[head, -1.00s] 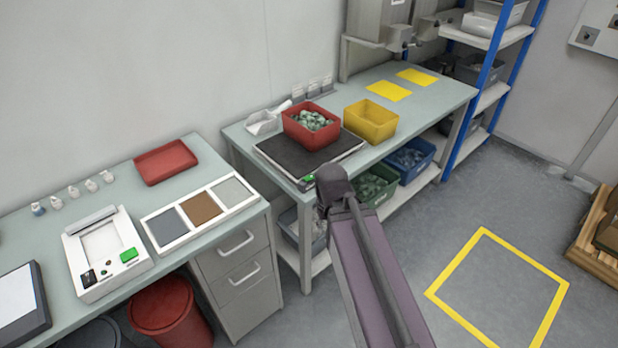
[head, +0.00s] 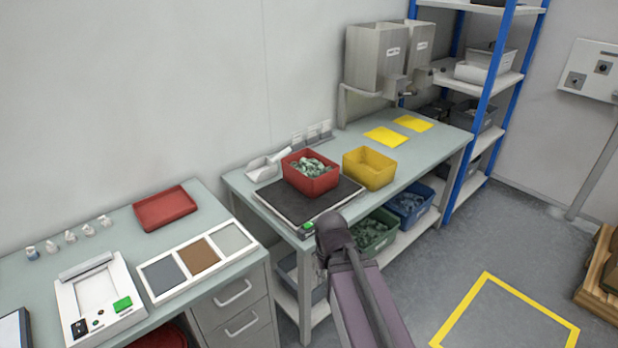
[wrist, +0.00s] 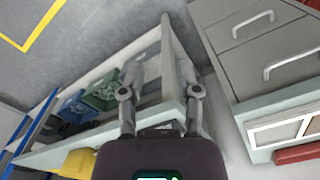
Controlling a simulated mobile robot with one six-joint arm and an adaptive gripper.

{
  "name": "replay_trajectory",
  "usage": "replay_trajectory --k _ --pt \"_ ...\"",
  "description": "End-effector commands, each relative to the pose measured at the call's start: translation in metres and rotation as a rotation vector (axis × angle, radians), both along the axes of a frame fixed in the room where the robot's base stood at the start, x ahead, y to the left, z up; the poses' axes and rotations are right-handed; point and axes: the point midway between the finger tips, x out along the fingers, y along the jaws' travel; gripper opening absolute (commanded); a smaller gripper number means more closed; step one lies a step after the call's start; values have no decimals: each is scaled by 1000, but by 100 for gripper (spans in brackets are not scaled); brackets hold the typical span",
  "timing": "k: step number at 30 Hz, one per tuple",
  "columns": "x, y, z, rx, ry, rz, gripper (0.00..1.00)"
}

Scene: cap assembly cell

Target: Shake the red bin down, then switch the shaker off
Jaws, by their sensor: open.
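The red bin (head: 311,183), holding grey-green pieces, sits upright on the black top of the shaker (head: 270,201) on the far bench. The shaker has a green control (head: 307,228) at its near front corner. My arm's dark end covers the area just right of that control in the head view, and my fingers are hidden there. In the wrist view my gripper (wrist: 161,75) is open, with its two fingers spread and nothing between them. It is by the bench's front edge. I cannot make out the red bin in the wrist view.
A yellow bin (head: 369,169) stands close right of the red bin. A white scoop (head: 268,164) lies behind the shaker. Hoppers (head: 376,58) hang over the bench's far end. Green (head: 373,234) and blue (head: 409,203) bins sit on the lower shelf. A drawer unit (head: 233,312) stands left.

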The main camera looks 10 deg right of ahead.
Motion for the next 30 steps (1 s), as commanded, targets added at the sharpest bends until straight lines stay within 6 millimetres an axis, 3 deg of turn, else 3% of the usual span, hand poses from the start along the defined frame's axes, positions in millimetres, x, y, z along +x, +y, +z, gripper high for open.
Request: replay_trajectory --k 6,11,17,23,30 --pt "0 0 0 0 0 0 43" --pt "2 0 1 1 0 3 0" --pt "22 0 11 7 4 34 0" --pt "66 1 30 24 12 112 0" --pt "137 1 60 54 23 246 0"
